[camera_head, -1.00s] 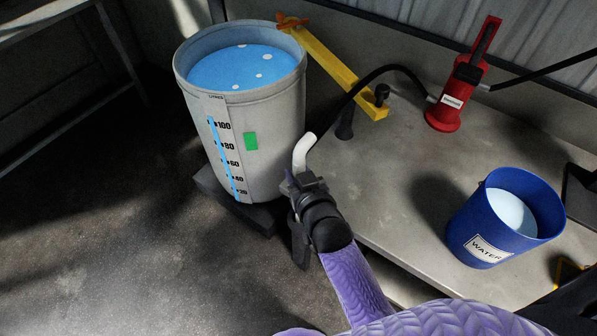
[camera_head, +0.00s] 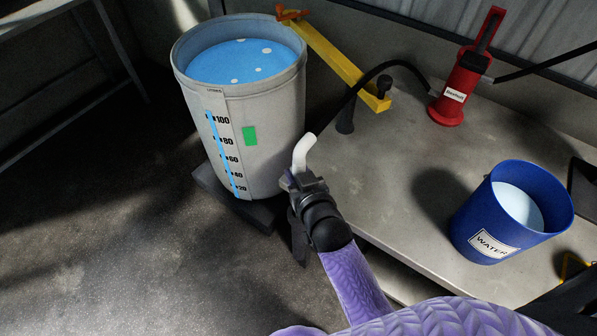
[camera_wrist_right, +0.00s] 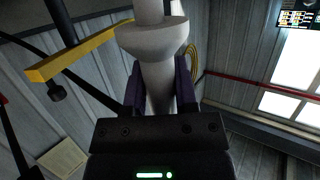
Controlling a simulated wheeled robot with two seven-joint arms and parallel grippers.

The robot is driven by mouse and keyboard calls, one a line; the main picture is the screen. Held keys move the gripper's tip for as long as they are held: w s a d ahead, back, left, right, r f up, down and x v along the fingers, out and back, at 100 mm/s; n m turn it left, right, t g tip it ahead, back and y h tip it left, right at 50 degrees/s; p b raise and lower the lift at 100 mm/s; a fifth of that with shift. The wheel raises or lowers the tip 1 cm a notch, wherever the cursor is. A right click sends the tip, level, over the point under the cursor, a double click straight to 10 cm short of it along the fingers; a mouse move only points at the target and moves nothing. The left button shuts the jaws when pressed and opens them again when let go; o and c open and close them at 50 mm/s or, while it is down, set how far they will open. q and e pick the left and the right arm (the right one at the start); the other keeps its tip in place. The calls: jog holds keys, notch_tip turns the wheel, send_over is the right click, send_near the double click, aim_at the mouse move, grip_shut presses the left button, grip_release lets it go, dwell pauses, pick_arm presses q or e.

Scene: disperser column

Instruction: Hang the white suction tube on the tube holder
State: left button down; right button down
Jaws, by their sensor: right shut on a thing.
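The white suction tube (camera_head: 303,152) stands nearly upright with a bent top in my right gripper (camera_head: 303,182), in front of the grey container. In the right wrist view the gripper's dark fingers (camera_wrist_right: 161,88) are shut on the tube (camera_wrist_right: 157,45). A black hose (camera_head: 378,68) runs from behind the tube toward the red pump. A yellow arm (camera_head: 325,45) with an orange clip (camera_head: 292,15) at its far end reaches to the container's rim; this looks like the tube holder. The yellow arm also shows in the right wrist view (camera_wrist_right: 75,55). My left gripper is not in view.
The grey table (camera_head: 385,185) carries a red pump (camera_head: 458,90) and a blue WATER bucket (camera_head: 480,225).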

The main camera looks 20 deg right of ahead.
jog(key=shift+f+b, duration=0.85)
jog(key=shift+f, duration=0.2)
jog(key=shift+f+b, duration=1.6)
jog(key=shift+f, duration=0.4)
jog(key=shift+f+b, duration=0.45)
jog(key=shift+f, duration=0.05)
jog(key=shift+f+b, duration=1.6)
jog(key=shift+f, duration=0.4)
jog(key=shift+c, duration=1.6)
grip_release()
jog(key=p+v, duration=0.3)
jog(key=v, duration=0.7)
